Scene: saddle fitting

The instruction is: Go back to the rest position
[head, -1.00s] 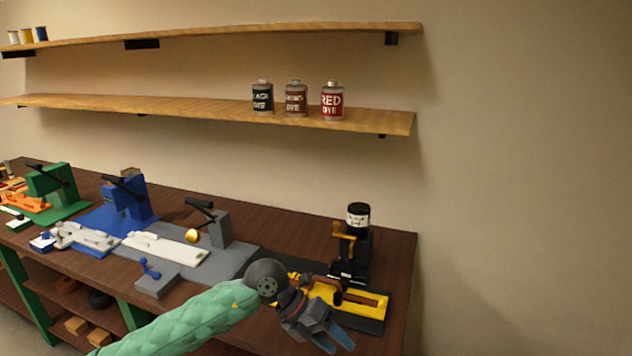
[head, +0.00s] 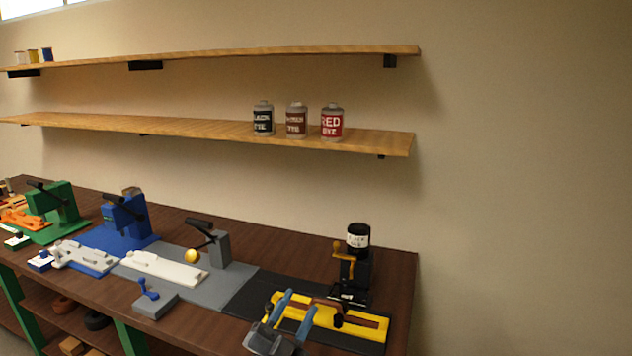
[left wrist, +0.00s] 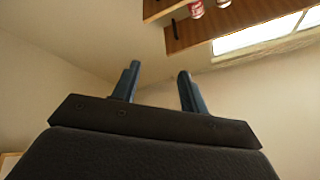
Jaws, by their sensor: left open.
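My left gripper (head: 291,315) is at the bottom of the head view, in front of the yellow fixture at the bench's right end. Its two blue fingers are spread apart with nothing between them. In the left wrist view the fingers (left wrist: 156,90) also stand apart and empty, against the wall and ceiling. The rest of my left arm is out of the head view. My right gripper is not in view.
The yellow fixture (head: 352,325) with a brown strip sits on a black mat beside a black machine (head: 354,272). Grey, blue and green stations line the brown bench (head: 185,317) leftward. Dye bottles, including a red one (head: 332,124), stand on the lower shelf (head: 200,129).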

